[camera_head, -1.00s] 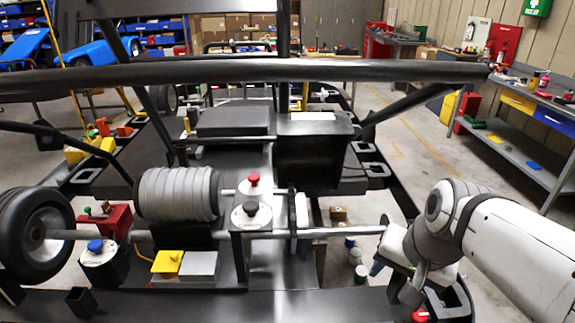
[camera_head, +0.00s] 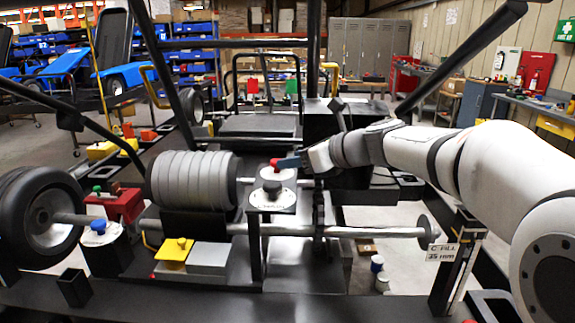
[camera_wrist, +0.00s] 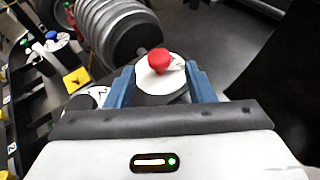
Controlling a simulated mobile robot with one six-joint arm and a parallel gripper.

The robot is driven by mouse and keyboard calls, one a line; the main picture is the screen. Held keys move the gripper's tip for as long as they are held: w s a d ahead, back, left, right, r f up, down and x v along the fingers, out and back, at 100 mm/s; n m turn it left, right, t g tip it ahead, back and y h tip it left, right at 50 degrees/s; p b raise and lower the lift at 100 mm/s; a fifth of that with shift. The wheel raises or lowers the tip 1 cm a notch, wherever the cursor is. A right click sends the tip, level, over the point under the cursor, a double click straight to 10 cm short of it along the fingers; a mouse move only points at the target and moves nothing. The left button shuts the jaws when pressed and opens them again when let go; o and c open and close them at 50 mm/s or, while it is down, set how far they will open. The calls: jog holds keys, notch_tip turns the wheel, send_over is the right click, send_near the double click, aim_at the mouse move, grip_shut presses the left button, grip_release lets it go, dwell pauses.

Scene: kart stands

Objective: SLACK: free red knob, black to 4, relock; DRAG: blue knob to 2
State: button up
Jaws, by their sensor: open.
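The red knob (camera_head: 276,163) sits on a pale round dial just behind the black knob (camera_head: 272,188), which stands on its own white dial on a black post. My gripper (camera_head: 288,162) is at the red knob. In the wrist view the red knob (camera_wrist: 159,61) lies between the two open blue fingers (camera_wrist: 160,72), with gaps at both sides. I cannot tell its dial setting. The blue knob (camera_head: 98,227) is on a white dial at the left; it also shows in the wrist view (camera_wrist: 51,35). The numbers are too small to read.
A ribbed grey drum (camera_head: 192,180) is left of the knobs. A yellow block (camera_head: 175,250) and a wheel (camera_head: 40,215) are at the left. Black frame bars slant overhead.

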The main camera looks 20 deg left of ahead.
aim_at(285, 175)
jog(key=shift+x, duration=1.85)
jog(key=c, duration=0.9)
jog(key=shift+c, duration=0.2)
